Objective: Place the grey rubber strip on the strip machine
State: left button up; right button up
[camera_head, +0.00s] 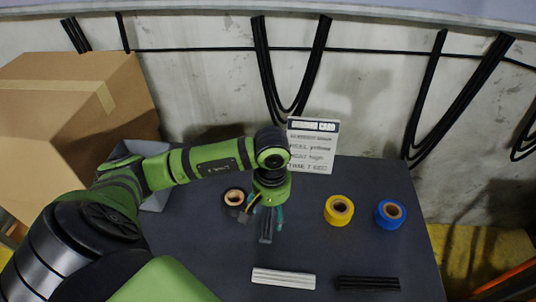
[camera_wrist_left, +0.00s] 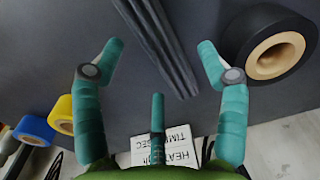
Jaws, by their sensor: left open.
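The grey rubber strip (camera_head: 265,232) lies on the dark table, below my left gripper (camera_head: 265,214). In the left wrist view the ribbed grey strip (camera_wrist_left: 160,45) runs lengthwise between the spread teal fingers of my left gripper (camera_wrist_left: 160,48), and neither finger touches it. My left gripper is open and empty, pointing down over the strip. White strips (camera_head: 283,278) and black strips (camera_head: 368,283) lie at the table's near edge. I cannot make out the strip machine in these views. My right gripper is not in view.
A dark roll with a tan core (camera_head: 235,196) stands close left of the gripper. A yellow roll (camera_head: 339,210) and a blue roll (camera_head: 390,214) stand to the right. A printed sign (camera_head: 312,146) is behind. A cardboard box (camera_head: 75,115) and a grey bin (camera_head: 157,199) are left.

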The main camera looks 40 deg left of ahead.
pick_arm(q)
jog(key=shift+f, duration=0.95)
jog(key=shift+c, duration=0.4)
jog(key=c, duration=1.3)
jog(key=shift+r, duration=0.15)
